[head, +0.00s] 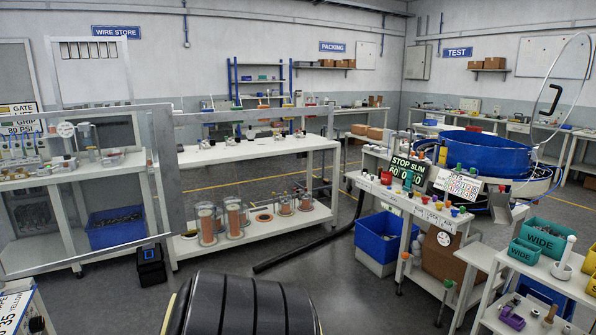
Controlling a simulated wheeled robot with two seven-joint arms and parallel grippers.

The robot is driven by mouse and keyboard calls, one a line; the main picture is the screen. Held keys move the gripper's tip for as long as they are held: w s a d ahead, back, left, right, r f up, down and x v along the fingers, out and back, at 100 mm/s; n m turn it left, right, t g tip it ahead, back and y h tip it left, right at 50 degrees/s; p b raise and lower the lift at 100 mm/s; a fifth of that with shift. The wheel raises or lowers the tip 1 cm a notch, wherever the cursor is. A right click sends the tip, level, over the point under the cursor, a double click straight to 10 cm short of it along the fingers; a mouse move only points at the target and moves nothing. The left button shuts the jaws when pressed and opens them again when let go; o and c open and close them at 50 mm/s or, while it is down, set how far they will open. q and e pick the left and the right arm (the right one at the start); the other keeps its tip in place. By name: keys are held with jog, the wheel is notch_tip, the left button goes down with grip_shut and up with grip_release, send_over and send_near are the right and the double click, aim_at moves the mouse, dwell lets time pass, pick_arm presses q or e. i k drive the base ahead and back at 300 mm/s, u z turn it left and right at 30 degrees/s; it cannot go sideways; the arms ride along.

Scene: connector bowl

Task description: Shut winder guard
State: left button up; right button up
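No winder is labelled in view. A large clear panel in a grey metal frame (168,170) stands upright at the left, in front of a bench; it looks like a guard, but I cannot tell for sure whether it is the winder's. Its left side runs out of the picture. A grey rail (240,115) continues to the right from near its upper corner, above the middle bench. At the right, a clear curved cover with a black handle (550,100) stands raised over a blue bowl (485,150). Neither of my grippers is in view.
The middle white bench (250,150) holds jars with copper-coloured coils (207,223) on its lower shelf. A black box (150,265) and a dark hose (300,250) lie on the floor. A cart with cups and signs (410,205) stands right. Grey floor (340,285) is clear centrally.

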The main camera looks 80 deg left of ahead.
aim_at(163, 120)
jog(key=u, duration=2.9)
jog(key=i, duration=5.2)
jog(key=u, duration=4.3)
jog(key=i, duration=0.95)
jog(key=z, duration=0.5)
